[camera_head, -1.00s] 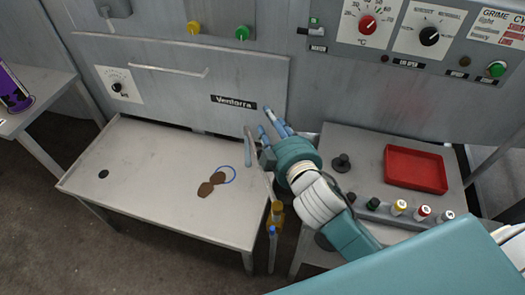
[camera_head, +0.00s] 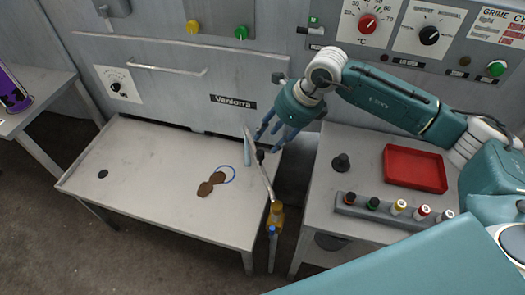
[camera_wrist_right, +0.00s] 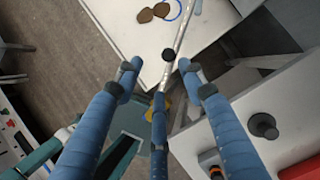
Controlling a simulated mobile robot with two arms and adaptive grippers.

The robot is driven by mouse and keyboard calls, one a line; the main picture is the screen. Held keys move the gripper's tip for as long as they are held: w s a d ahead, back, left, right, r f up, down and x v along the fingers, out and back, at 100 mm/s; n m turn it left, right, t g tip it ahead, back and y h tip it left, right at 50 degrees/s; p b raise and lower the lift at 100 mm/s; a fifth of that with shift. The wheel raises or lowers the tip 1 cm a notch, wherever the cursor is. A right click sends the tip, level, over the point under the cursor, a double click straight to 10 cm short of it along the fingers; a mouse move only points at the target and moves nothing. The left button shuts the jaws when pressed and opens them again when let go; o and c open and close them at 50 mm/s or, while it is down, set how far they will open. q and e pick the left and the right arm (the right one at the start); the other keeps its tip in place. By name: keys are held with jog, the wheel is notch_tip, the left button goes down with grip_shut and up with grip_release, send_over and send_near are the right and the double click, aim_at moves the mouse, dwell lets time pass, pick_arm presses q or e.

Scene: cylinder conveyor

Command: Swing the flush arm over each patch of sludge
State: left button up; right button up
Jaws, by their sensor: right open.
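The flush arm (camera_head: 267,180) is a thin pale rod. It rises from a yellow fitting (camera_head: 277,211) at the right edge of the left table and has a black knob (camera_head: 260,155) partway along. Two brown sludge patches (camera_head: 205,189) lie close together on that table, with a blue ring (camera_head: 232,172) around part of one. My right gripper (camera_head: 268,136) is open above the knob, its fingers pointing down. In the right wrist view the knob (camera_wrist_right: 169,55) shows just beyond the spread fingertips, with no clear contact. My left gripper is out of view.
The right-hand table holds a red tray (camera_head: 415,170), a black knobbed post (camera_head: 341,163) and a rack (camera_head: 385,212) of several coloured-top vials. A grey machine wall with dials stands behind. The left table (camera_head: 140,165) is mostly clear around its drain hole.

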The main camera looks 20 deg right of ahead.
aim_at(261, 152)
jog(key=p+x, duration=0.1)
jog(key=x, duration=0.2)
jog(key=d+x, duration=0.1)
jog(key=x, duration=0.3)
jog(key=p+x, duration=0.1)
jog(key=x, duration=0.2)
jog(key=shift+w+d+f+p, duration=0.2)
jog(key=shift+f+p, duration=0.15)
jog(key=shift+f, duration=0.15)
jog(key=shift+r, duration=0.1)
grip_shut()
